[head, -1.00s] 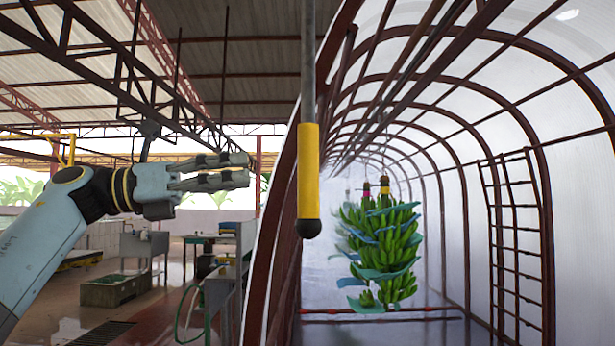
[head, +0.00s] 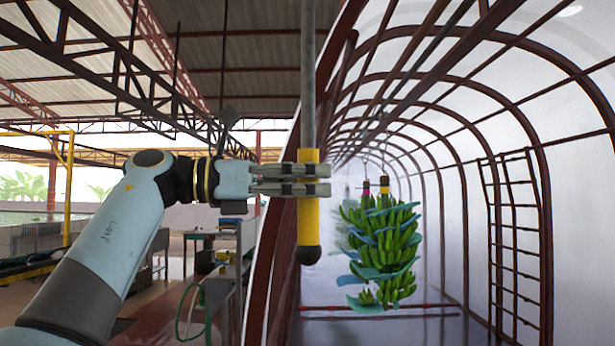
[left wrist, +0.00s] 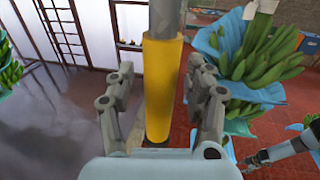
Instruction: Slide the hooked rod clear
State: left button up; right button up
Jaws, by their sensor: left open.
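The hooked rod (head: 308,80) hangs straight down as a grey pole with a yellow grip sleeve (head: 308,222) and a black rounded end. Its top, with any hook, is out of the frame. My left gripper (head: 320,180) is at the upper part of the yellow sleeve. In the left wrist view the rod's yellow sleeve (left wrist: 162,85) stands between the two fingers (left wrist: 162,105), with a gap on each side. The left gripper is open. A bunch of green bananas (head: 382,245) with blue sheets hangs behind and to the right.
A curved tunnel of dark red ribs and pale sheeting stands behind, with a ladder (head: 515,240) on its right wall. More banana bunches (left wrist: 265,50) show in the left wrist view. Tables and a green hose are at lower left. The space right of the rod is clear nearby.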

pick_arm(q)
jog(key=shift+c, duration=0.2)
grip_shut()
pick_arm(e)
jog(key=shift+s+a, duration=0.1)
jog(key=shift+a, duration=0.25)
pick_arm(q)
jog(key=shift+a, duration=0.1)
pick_arm(e)
jog(key=shift+f, duration=0.15)
pick_arm(q)
jog(key=a+b, duration=0.5)
jog(key=a, duration=0.6)
jog(key=shift+w+a+b, duration=0.2)
jog(key=shift+a+b, duration=0.1)
jog(key=shift+a, duration=0.05)
pick_arm(e)
jog(key=f, duration=0.3)
jog(key=d+f, duration=0.1)
jog(key=f, duration=0.1)
jog(key=shift+s+f, duration=0.1)
jog(key=shift+f, duration=0.25)
